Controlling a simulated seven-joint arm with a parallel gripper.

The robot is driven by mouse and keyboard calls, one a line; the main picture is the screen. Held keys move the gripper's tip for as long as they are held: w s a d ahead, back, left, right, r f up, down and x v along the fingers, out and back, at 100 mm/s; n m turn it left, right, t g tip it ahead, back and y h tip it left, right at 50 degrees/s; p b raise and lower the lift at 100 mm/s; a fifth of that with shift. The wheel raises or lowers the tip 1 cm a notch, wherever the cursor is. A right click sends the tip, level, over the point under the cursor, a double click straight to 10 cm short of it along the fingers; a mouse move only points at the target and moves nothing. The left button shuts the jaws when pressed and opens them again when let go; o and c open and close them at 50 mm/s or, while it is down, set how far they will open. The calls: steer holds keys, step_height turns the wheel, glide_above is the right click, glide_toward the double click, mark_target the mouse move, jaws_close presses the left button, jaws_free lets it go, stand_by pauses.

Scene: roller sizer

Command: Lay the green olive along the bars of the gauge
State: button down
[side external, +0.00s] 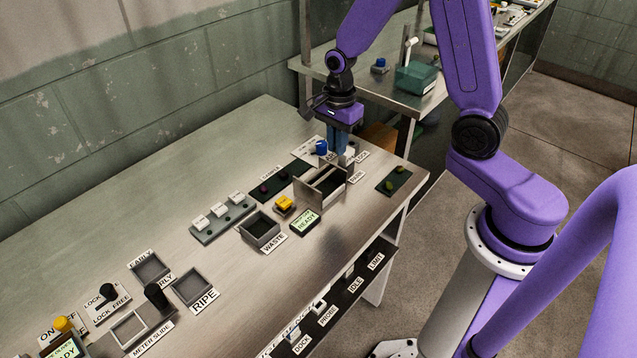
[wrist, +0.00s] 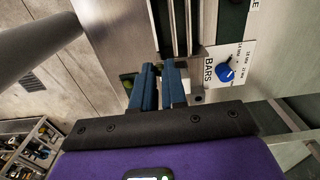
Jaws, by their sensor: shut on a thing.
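The gauge (side external: 319,187) is a grey metal box with long bars, standing near the right end of the bench; its bars also show at the top of the wrist view (wrist: 180,28). In the wrist view the mat shows only partly, left of the fingers. My gripper (side external: 338,152) points down at the gauge's back right end, next to the lock label. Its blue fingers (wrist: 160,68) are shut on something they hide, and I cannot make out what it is.
A blue knob (wrist: 226,72) on the white BARS dial stands close to the fingers. A waste bin (side external: 260,229), a yellow button (side external: 285,204) and a READY display (side external: 304,222) lie left of the gauge. The bench's front edge is close to the mat.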

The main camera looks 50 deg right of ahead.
stand_by(0.3)
steer(key=m, duration=0.3)
steer(key=m+g, duration=0.1)
steer(key=m, duration=0.1)
steer(key=shift+w+a+f+m+y, duration=0.2)
steer(key=shift+w+f+m+y, duration=0.1)
steer(key=shift+y, duration=0.1)
steer(key=m, duration=0.2)
steer(key=w+m+y, duration=0.1)
steer(key=m, duration=0.2)
steer(key=m+y, duration=0.1)
steer(key=m, duration=0.2)
steer(key=shift+w+a+f, duration=0.25)
steer(key=shift+w, duration=0.1)
steer(key=shift+w+f+m+t+y, duration=0.25)
steer(key=shift+f+m, duration=0.4)
steer(key=shift+f, duration=0.35)
steer(key=shift+w+f+m+t+y, duration=0.2)
steer(key=shift+f+m, duration=0.5)
steer(key=shift+f, duration=0.3)
steer(key=shift+w+f+m+t+y, duration=0.15)
steer(key=shift+w+f+m+t, duration=0.1)
steer(key=shift+f+m, duration=0.6)
steer(key=shift+f, duration=0.15)
steer(key=shift+a, duration=0.1)
steer(key=c, duration=0.7)
jaws_free()
